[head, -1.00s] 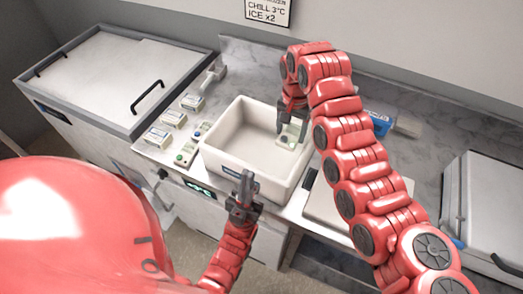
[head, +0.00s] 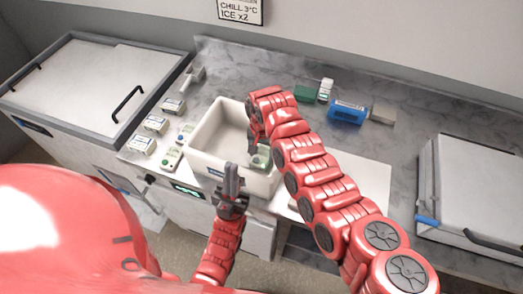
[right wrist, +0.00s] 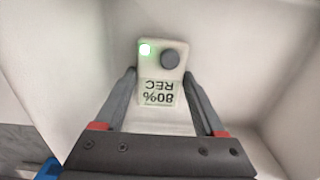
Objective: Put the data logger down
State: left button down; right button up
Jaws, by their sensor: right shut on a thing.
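The data logger is a small white device with a lit green light, a dark round button and an "80% REC" label. It shows in the right wrist view (right wrist: 160,75) and partly in the head view (head: 261,158). My right gripper (right wrist: 163,108) is shut on it, one finger on each side, inside the white tub (head: 204,136). Whether the logger touches the tub floor cannot be told. My left gripper (head: 232,172) is in front of the tub's near wall, apart from the logger, fingers pointing up; its opening is unclear.
A blue pack (head: 347,113), a green box (head: 305,95) and a grey block (head: 382,115) lie behind my right arm. A lidded cooler (head: 470,190) stands right.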

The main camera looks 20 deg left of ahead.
aim_at(262, 155)
jog(key=shift+f, duration=0.15)
jog(key=o, duration=1.4)
jog(key=shift+r+b, duration=0.35)
jog(key=shift+r, duration=0.25)
notch_tip(262, 155, up, 5)
jog(key=shift+r+b, duration=0.1)
jog(key=shift+b, duration=1.1)
notch_tip(262, 155, up, 6)
jog(key=shift+r, duration=0.1)
